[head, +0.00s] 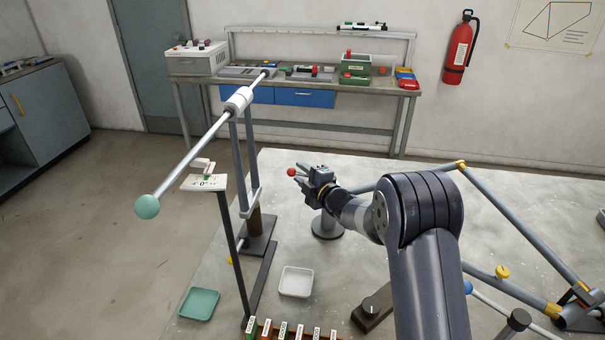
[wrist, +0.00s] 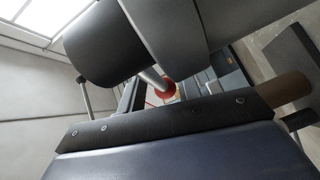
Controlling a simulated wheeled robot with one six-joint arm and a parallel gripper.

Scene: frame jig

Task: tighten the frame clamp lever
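A red ball knob (head: 292,172), which looks like the end of the clamp lever, is at the fingertips of my gripper (head: 302,173). My gripper is above the grey table, pointing left. The red knob also shows in the wrist view (wrist: 166,90), on the end of a short grey rod (wrist: 150,76). The clamp body is mostly hidden behind my gripper and arm; a round grey stand base (head: 327,226) shows below it. A blue-grey frame tube (head: 415,173) runs right from behind my wrist. Whether the fingers press on the knob is unclear.
A tall stand holds a long rod with a green ball (head: 147,206) left of my gripper. A white tray (head: 296,282) and a green tray (head: 199,304) lie in front. Frame tubes (head: 525,228) fill the right side. Some table between the stand and my gripper is clear.

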